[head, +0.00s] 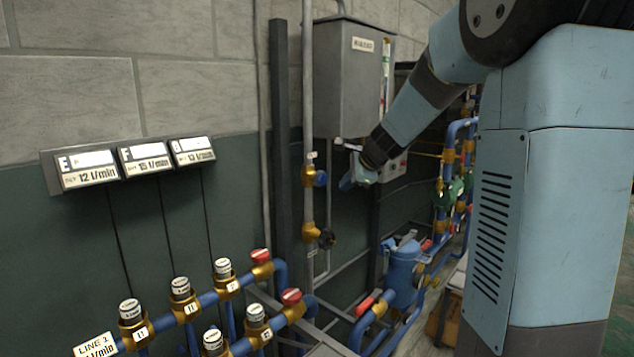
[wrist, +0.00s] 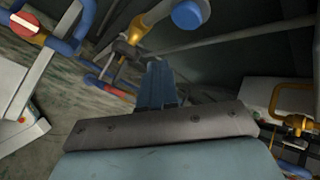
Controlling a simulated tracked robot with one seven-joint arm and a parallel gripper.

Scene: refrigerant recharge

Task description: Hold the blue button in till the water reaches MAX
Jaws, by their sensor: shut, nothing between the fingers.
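A round blue button (head: 321,178) sits on a brass valve (head: 308,176) on the vertical grey pipe, below a grey wall tank (head: 345,80). In the wrist view the blue button (wrist: 190,13) is near the top edge, above and to the right of the fingertips. My gripper (head: 346,183) is just right of the button in the head view, with a visible gap. Its fingers are shut and empty, and they also show in the wrist view (wrist: 158,68). A narrow pale gauge strip with red marking (head: 386,75) runs down the tank's right side; its water level cannot be read.
A second brass valve with a dark knob (head: 327,238) is lower on the pipe. A blue canister (head: 404,270) stands below. Blue pipes with red-handled valves (head: 262,257) fill the lower left.

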